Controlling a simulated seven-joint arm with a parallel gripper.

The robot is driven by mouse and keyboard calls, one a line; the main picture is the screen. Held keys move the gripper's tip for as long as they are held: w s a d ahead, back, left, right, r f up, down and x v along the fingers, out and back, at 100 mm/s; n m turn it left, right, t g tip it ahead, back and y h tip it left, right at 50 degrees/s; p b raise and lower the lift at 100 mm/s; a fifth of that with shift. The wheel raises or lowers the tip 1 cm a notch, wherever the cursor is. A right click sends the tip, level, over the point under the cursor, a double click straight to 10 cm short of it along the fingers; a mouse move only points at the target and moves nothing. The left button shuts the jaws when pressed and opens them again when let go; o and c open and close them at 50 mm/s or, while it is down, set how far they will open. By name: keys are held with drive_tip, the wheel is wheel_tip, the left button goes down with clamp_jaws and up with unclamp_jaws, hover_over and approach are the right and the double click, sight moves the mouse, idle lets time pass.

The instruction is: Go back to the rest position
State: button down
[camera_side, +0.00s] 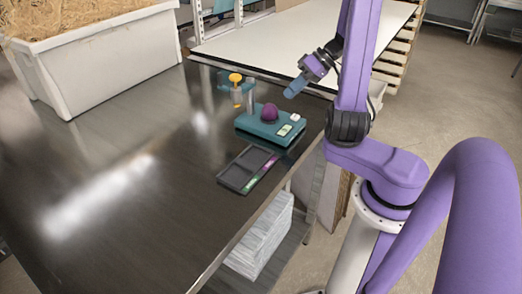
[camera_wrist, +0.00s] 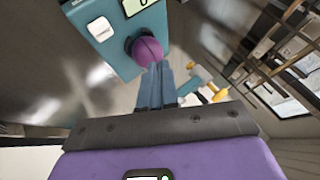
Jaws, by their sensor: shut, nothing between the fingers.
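My gripper (camera_side: 289,94) is in the air above the back right edge of the dark table, right of the teal device and apart from it. Its blue fingers also show in the wrist view (camera_wrist: 158,70), together and empty. The teal device (camera_side: 254,126) sits on the table with a purple ball (camera_side: 269,112) on top, a white button and a pale green display. In the wrist view the purple ball (camera_wrist: 147,50) appears just beyond the fingertips, in line with them. The rest position itself is not marked in either view.
A black tray (camera_side: 234,177) with green and purple labels lies in front of the device. A large white bin (camera_side: 110,65) is at back left. The table's left and front are clear.

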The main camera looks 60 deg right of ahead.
drive_tip(key=a+n+g+h, duration=0.1)
drive_tip(key=a+n+g, duration=0.6)
drive_tip(key=a, duration=0.8)
drive_tip(key=s+a+n+h, duration=0.2)
drive_tip(key=s+a+n, duration=0.1)
drive_tip(key=s, duration=0.5)
drive_tip(key=s+a+r+n+h, duration=0.1)
drive_tip(key=s+a+n+h, duration=0.1)
drive_tip(key=s, duration=0.7)
drive_tip(key=shift+s+a+r+n+t+h, duration=0.2)
drive_tip(key=shift+a+n+t+h, duration=0.2)
drive_tip(key=shift+a+n, duration=0.65)
drive_tip(key=shift+a+m, duration=0.25)
